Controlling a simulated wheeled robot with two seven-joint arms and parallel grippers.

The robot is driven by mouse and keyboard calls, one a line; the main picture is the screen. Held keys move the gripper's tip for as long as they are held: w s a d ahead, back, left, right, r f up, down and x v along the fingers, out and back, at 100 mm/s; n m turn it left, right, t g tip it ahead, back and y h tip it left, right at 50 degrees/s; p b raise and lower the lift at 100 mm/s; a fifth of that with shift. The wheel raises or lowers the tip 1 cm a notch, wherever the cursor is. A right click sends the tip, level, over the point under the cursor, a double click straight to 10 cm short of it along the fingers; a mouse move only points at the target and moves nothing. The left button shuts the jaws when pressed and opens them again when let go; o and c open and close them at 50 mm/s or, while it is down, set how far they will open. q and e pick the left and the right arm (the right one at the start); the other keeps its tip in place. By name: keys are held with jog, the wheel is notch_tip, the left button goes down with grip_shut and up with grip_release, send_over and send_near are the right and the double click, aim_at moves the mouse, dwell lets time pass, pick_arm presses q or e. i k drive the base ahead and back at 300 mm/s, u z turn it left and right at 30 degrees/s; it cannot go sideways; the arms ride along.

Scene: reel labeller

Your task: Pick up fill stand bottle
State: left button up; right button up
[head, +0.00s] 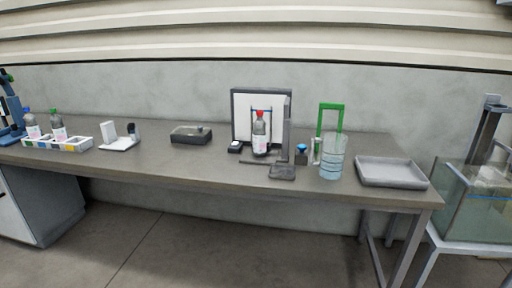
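A bottle with a red cap and a white label (260,134) stands upright at the fill stand, in front of a white panel with a dark frame (241,103). A grey upright post (286,125) rises just right of the bottle. Two more labelled bottles stand at the left, one with a blue cap (32,125) and one with a green cap (58,126), in a white rack. Neither of my grippers shows in the head view.
The white rack (87,144) has several coloured compartments. A dark box (190,134) lies left of the stand. A clear cylinder (332,158) with a green frame (330,107) and a grey tray (391,172) stand to the right. A glass tank (476,190) is beyond the table (200,170).

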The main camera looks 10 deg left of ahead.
aim_at(259, 133)
jog(key=u, duration=0.85)
jog(key=i, duration=0.35)
jog(key=u, duration=0.6)
jog(key=i, duration=0.9)
jog(key=u, duration=0.05)
